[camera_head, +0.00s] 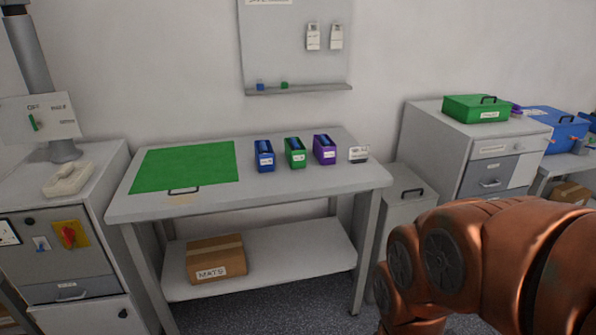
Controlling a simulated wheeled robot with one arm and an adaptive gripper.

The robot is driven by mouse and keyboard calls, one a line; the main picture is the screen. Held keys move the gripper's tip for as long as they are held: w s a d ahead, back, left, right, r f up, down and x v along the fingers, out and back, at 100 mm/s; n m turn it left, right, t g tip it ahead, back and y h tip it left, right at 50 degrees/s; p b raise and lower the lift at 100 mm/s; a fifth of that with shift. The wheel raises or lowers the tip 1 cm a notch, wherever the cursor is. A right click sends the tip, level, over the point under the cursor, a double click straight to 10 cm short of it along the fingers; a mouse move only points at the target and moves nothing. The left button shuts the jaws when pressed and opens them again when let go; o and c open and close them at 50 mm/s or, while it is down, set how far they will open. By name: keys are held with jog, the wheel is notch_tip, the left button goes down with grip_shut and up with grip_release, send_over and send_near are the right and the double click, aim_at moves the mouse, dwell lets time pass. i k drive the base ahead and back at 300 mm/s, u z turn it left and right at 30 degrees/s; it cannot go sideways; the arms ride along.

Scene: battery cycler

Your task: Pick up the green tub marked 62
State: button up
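A small green tub (295,153) stands on the white table between a blue tub (264,156) and a purple tub (325,149). Each has a white label on its front, but the numbers are too small to read. A larger green box (476,108) with a black handle and a label sits on the cabinet at the right; its label is also unreadable. My copper-coloured arm fills the lower right. My gripper is not in view.
A green mat (184,167) with a black handle covers the left of the white table (250,192). A small labelled block (358,154) stands right of the purple tub. A cardboard box (216,258) is on the lower shelf. A blue box (557,129) is at far right.

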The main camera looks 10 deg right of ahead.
aim_at(296, 159)
jog(key=u, duration=0.8)
jog(key=i, duration=1.4)
jog(key=z, duration=0.5)
